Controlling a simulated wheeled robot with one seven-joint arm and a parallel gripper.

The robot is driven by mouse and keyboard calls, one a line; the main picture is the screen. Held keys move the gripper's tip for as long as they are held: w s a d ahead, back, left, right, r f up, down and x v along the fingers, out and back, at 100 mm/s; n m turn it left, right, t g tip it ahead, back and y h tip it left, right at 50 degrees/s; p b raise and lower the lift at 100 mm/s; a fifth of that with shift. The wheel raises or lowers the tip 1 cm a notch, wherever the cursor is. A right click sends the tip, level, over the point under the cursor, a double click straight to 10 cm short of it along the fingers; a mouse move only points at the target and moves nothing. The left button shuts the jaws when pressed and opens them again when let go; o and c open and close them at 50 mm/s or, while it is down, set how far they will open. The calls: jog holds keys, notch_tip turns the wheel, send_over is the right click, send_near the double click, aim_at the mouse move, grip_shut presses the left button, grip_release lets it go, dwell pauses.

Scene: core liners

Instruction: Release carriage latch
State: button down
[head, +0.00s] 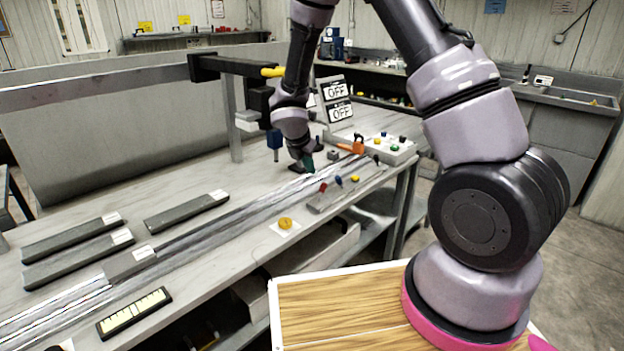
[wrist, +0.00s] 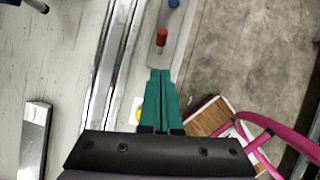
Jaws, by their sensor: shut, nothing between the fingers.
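My gripper (head: 307,162) is over the workbench near the metal rail (head: 222,222). Its green fingers (wrist: 160,74) are shut and empty in the wrist view, pointing toward a red knob (wrist: 161,38). The red knob also shows in the head view (head: 323,187), on a grey plate beside the rail with a blue knob (head: 338,180) and a yellow knob (head: 355,178). An orange lever-like part (head: 356,145) stands near the rail's far end. I cannot tell which part is the carriage latch. No contact between the fingers and a knob is visible.
A control box (head: 393,150) with coloured buttons stands behind the knobs, near two OFF signs (head: 336,102). A yellow button (head: 286,224) sits at the bench's front edge. Grey bars (head: 75,239) lie at left. A dark overhead beam (head: 235,66) stands behind my arm.

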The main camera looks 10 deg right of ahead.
jog(key=shift+w+d+r+v, duration=0.1)
jog(key=shift+d+v, duration=0.1)
jog(key=shift+v, duration=0.9)
jog(key=shift+w+d+r+v, duration=0.1)
jog(key=shift+d+v, duration=0.1)
jog(key=shift+v, duration=0.9)
jog(key=s+d+r+m+y, duration=0.1)
jog(key=s+d+r+m, duration=0.4)
jog(key=r+m, duration=0.4)
jog(key=s+d+r+m, duration=0.6)
jog(key=r+m, duration=0.2)
jog(key=r, duration=0.3)
jog(key=s+r+m+t+y, duration=0.1)
jog(key=s+r+m+y, duration=0.1)
jog(key=s+r+m, duration=0.2)
jog(key=s+r+m+t+y, duration=0.1)
jog(key=s+r+m, duration=0.4)
jog(key=s+m, duration=0.5)
jog(key=shift+s+r+t+y, duration=0.35)
jog(key=shift+s+y, duration=0.35)
jog(key=shift+s, duration=0.3)
